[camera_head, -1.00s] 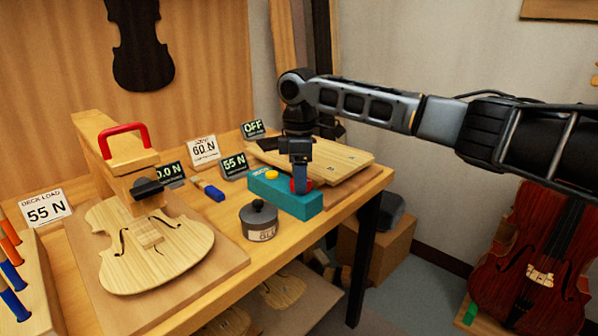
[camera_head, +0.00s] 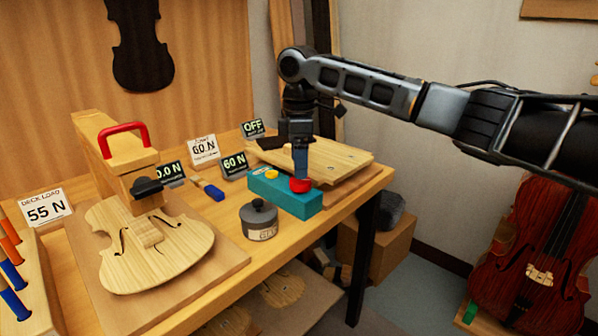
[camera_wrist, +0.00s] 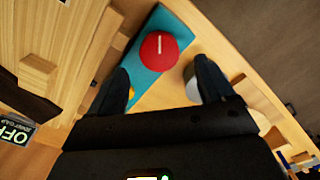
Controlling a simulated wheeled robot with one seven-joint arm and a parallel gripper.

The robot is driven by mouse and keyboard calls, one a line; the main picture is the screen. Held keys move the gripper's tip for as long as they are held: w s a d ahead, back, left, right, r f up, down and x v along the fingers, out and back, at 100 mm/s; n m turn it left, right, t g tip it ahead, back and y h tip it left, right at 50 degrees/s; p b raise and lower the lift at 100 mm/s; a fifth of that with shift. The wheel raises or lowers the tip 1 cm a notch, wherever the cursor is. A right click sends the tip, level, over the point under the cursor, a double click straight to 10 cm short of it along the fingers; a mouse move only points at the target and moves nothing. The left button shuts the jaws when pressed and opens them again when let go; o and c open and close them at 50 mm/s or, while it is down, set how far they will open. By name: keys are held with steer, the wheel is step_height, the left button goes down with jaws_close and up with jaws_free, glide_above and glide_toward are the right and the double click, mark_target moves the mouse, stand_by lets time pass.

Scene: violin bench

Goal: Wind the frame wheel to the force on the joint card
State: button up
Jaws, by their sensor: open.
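A red wheel (camera_head: 301,185) sits on the right end of a teal box (camera_head: 286,195). In the wrist view the wheel (camera_wrist: 159,48) shows a white mark on top. My gripper (camera_head: 301,172) is open just above the wheel; in the wrist view its fingers (camera_wrist: 162,82) are spread wide, with nothing between them visibly held. The white joint card (camera_head: 204,150) reads 60 N; its small print is hard to read. A dark display (camera_head: 234,165) beside it reads 60 N. A yellow button (camera_head: 271,174) is on the teal box's left end.
A violin top (camera_head: 150,246) lies under a press with a red handle (camera_head: 124,128). Nearby are a grey lidded pot (camera_head: 259,221), a blue-handled brush (camera_head: 211,190), a 0.0 N display (camera_head: 170,172), an OFF display (camera_head: 253,128) and a 55 N deck load card (camera_head: 46,207).

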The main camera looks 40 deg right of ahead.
steer(key=shift+r, duration=1.85)
